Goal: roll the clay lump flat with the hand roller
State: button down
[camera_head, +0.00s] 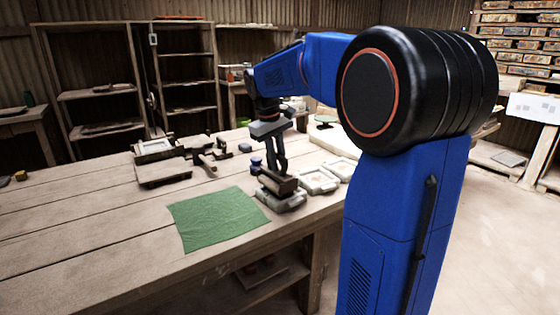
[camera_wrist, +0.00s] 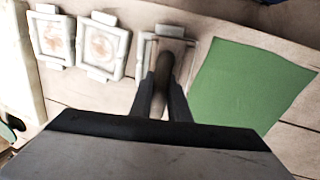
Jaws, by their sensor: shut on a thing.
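My gripper (camera_head: 279,168) points down over the front right of the table and is shut on the hand roller (camera_head: 277,184). In the wrist view, the roller's brown handle (camera_wrist: 164,68) stands between the two fingers of my gripper (camera_wrist: 165,92). The roller is over a pale square frame (camera_head: 284,203), which also shows in the wrist view (camera_wrist: 141,60). I cannot tell whether the roller touches what is in the frame. I cannot make out the clay lump; the roller and gripper cover most of the frame's inside.
A green cloth (camera_head: 218,217) lies flat left of the frame. Two more pale frames (camera_head: 318,180) (camera_head: 343,167) stand to the right, with brownish patterned insides. A small blue jar (camera_head: 256,165) is behind the gripper. A wooden press (camera_head: 165,170) stands further back.

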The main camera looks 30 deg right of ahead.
jog(key=shift+d+f, duration=0.25)
jog(key=shift+d, duration=0.55)
jog(key=shift+r, duration=0.1)
notch_tip(320, 180, up, 7)
dwell(0.6)
jog(key=shift+w, duration=0.1)
dwell(0.3)
jog(key=shift+f, duration=2.5)
jog(key=shift+f, duration=0.95)
jog(key=shift+d, duration=0.15)
